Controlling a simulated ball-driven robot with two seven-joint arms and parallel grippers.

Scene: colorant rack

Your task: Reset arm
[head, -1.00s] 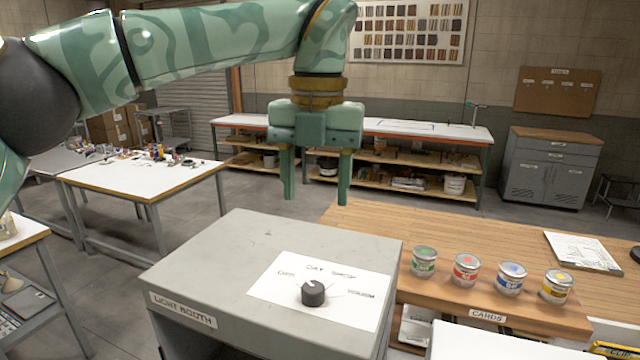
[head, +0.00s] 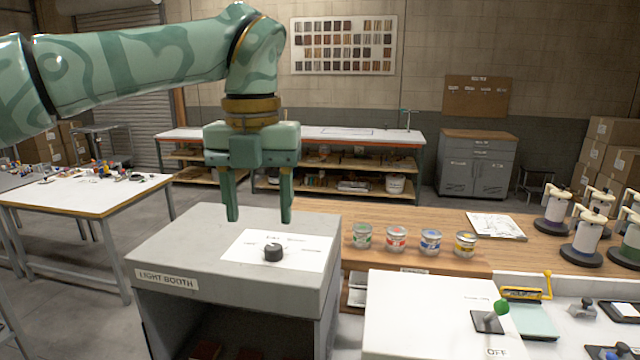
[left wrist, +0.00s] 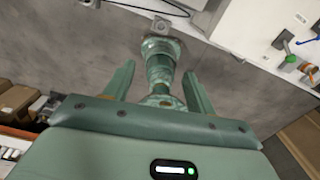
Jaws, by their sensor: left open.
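My left gripper (head: 259,208) is open and empty, pointing down above the grey light booth (head: 165,250) in the head view. A black knob (head: 273,252) sits on a white labelled sheet (head: 310,252) on the booth's top, below and apart from the fingers. In the left wrist view my left gripper's fingers (left wrist: 160,85) are spread apart with nothing between them. Part of my own body shows beyond them. My right gripper is not in view.
Several paint cans (head: 396,239) stand on the wooden counter (head: 440,210) to the right. A white box with a green-knobbed lever (head: 501,308) labelled OFF is at front right. Dispensers (head: 588,238) stand at the far right. A white table (head: 85,193) is on the left.

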